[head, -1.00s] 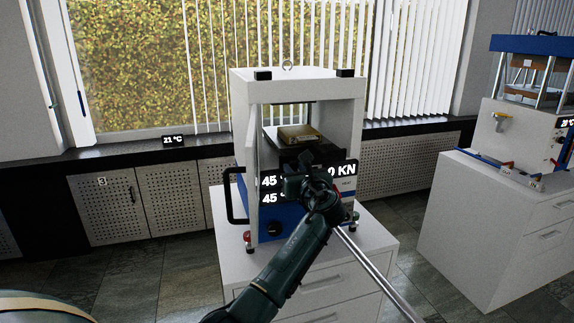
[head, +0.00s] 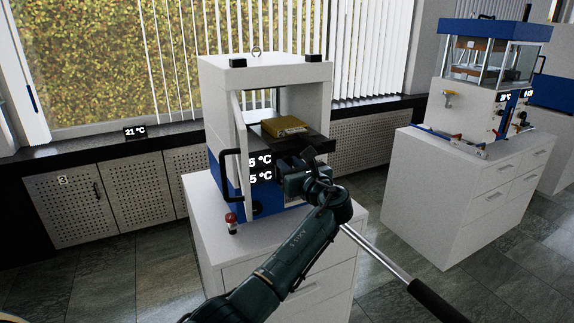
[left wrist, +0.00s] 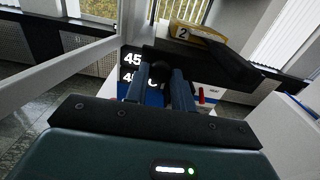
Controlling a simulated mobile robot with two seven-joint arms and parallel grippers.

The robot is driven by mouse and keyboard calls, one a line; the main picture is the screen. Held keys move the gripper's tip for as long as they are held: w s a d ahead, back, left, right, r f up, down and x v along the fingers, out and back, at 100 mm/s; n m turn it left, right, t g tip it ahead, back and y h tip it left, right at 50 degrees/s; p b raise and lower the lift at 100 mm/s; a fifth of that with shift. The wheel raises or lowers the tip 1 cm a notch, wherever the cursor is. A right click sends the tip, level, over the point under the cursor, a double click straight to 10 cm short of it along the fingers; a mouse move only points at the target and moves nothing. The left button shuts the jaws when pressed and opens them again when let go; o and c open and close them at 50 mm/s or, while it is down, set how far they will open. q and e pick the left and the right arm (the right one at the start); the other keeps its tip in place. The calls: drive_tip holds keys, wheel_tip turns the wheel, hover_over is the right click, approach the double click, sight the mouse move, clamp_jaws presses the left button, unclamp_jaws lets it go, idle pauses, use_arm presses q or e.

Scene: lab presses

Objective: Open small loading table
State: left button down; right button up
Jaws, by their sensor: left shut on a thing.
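The small loading table is a dark plate (head: 316,143) at the front opening of the white press (head: 222,78), and it sticks out past the frame. A gold block (head: 283,126) lies on it. My left gripper (head: 309,157) is in front of the plate. In the left wrist view, its fingers (left wrist: 164,76) are shut on a black round knob (left wrist: 161,68) below the plate (left wrist: 190,62). The block, marked 2 (left wrist: 192,34), shows above. Part of the press front is hidden behind my gripper. My right gripper is not in view.
The press's open door frame with a black handle (head: 224,174) stands at the left of the opening. A long lever with a black grip (head: 436,301) reaches out to the lower right. A second press (head: 465,104) stands on a cabinet at right. Floor between the cabinets is clear.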

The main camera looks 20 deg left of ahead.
use_arm(q)
drive_tip(key=shift+d+f, duration=0.1)
drive_tip(key=shift+f, duration=0.15)
drive_tip(key=c, duration=1.5)
unclamp_jaws()
drive_tip(key=shift+s, duration=0.1)
drive_tip(key=shift+o, duration=0.6)
drive_tip(key=shift+s+d+r, duration=0.1)
drive_tip(key=shift+r, duration=0.1)
drive_tip(key=shift+o, duration=1.1)
drive_tip(key=b+v, duration=0.1)
drive_tip(key=v, duration=1.2)
